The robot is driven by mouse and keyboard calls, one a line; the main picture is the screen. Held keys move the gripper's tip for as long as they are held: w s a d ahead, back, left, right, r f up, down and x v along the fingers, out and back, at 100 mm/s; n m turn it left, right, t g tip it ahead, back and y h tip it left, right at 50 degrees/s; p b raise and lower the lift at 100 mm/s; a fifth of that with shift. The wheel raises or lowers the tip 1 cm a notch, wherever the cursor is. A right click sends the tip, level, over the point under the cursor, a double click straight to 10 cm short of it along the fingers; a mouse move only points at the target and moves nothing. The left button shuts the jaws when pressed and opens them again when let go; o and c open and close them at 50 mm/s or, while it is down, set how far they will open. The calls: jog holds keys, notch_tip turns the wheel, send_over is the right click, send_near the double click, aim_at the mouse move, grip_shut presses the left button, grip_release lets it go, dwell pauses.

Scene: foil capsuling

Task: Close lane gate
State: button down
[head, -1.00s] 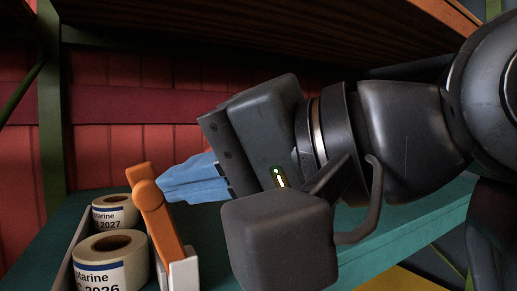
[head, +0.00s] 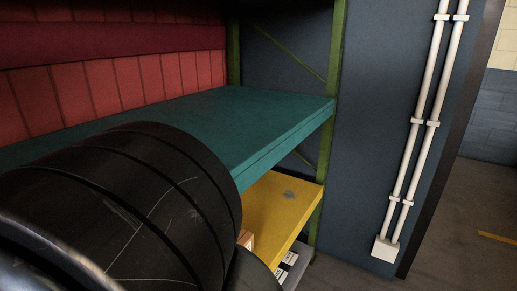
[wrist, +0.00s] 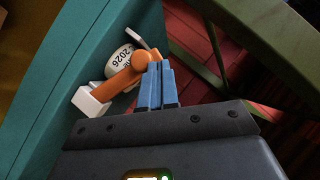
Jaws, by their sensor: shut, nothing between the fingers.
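The lane gate is an orange bar (wrist: 121,82) with a rounded orange end, seen in the wrist view left of my fingertips. Its lower end meets a white block (wrist: 90,101). My gripper (wrist: 158,72) has blue fingers that are shut with nothing between them. The fingertips are right beside the gate's rounded end; I cannot tell whether they touch. A white label roll marked 2026 (wrist: 122,57) shows partly behind the gate. The gate and my gripper are out of the head view, where my dark arm fills the lower left.
The teal shelf (head: 245,115) is bare at its right part in the head view. A green upright (head: 335,60) stands at its end, with a yellow shelf (head: 275,212) below. White pipes (head: 425,125) run down the wall to the right.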

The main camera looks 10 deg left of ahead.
jog(key=shift+s+a+f+n+t+h+p, duration=0.15)
jog(key=shift+s+f, duration=0.1)
jog(key=shift+f, duration=0.35)
jog(key=shift+s+a+f+n+t+h+p, duration=0.1)
jog(key=shift+s+f+n+p, duration=0.15)
jog(key=shift+f, duration=0.3)
jog(key=shift+s+a+f+n+t+h+p, duration=0.1)
jog(key=shift+s+f, duration=0.2)
jog(key=shift+f, duration=0.3)
jog(key=shift+d, duration=0.1)
